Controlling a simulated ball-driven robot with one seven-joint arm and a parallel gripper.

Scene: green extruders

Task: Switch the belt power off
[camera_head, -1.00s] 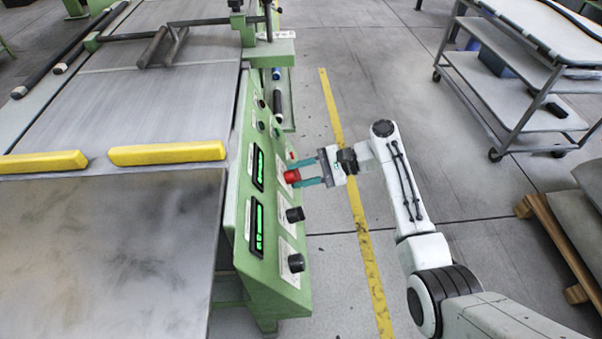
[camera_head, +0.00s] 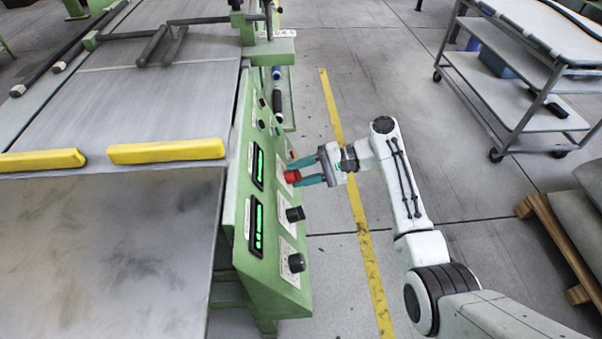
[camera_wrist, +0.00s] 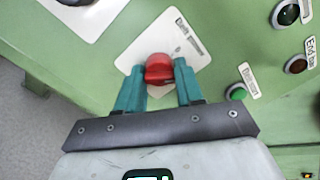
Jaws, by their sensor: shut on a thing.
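The red belt power knob (camera_head: 291,176) sits on a white plate on the green control panel (camera_head: 268,254). In the wrist view the red knob (camera_wrist: 159,68) stands between the tips of my gripper's two teal fingers, in front of its white label plate (camera_wrist: 190,40). My gripper (camera_head: 308,172) reaches the panel from the right. My gripper (camera_wrist: 159,86) is shut on the knob. The knob's pointer mark cannot be made out.
Black knobs (camera_head: 295,214) and green displays (camera_head: 257,166) sit nearby on the panel. A green button (camera_wrist: 237,93) is right of my fingers. Clear floor lies behind my arm, with a grey cart (camera_head: 520,110) at the far right.

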